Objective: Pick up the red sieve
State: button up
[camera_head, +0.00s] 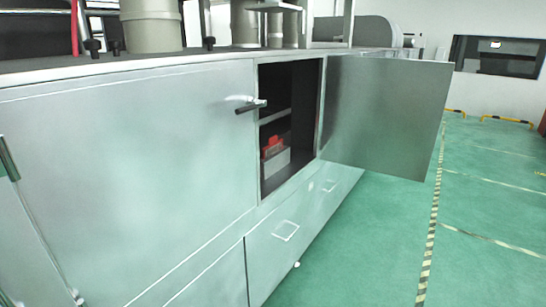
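A small red object (272,147) shows inside the open cabinet, in its lower part. It sits in or behind a light grey box (275,164); I cannot tell which, and it is too small to tell whether it is the sieve. The cabinet door (385,115) stands open to the right. My gripper is not in view.
A closed cabinet door (130,180) with a dark handle (251,106) is left of the opening. Drawers (285,231) lie below. Pale cylinders (151,25) stand on the worktop. The green floor (390,240) at right is clear, with striped tape lines.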

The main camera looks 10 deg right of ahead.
aim_at(275, 145)
jog(key=l+u, duration=0.1)
jog(key=u, duration=0.35)
jog(key=i+l+u, duration=0.1)
jog(key=u, duration=0.4)
jog(key=l+u, duration=0.45)
jog(key=l, duration=0.6)
jog(key=l+u, duration=0.5)
jog(key=l, duration=0.55)
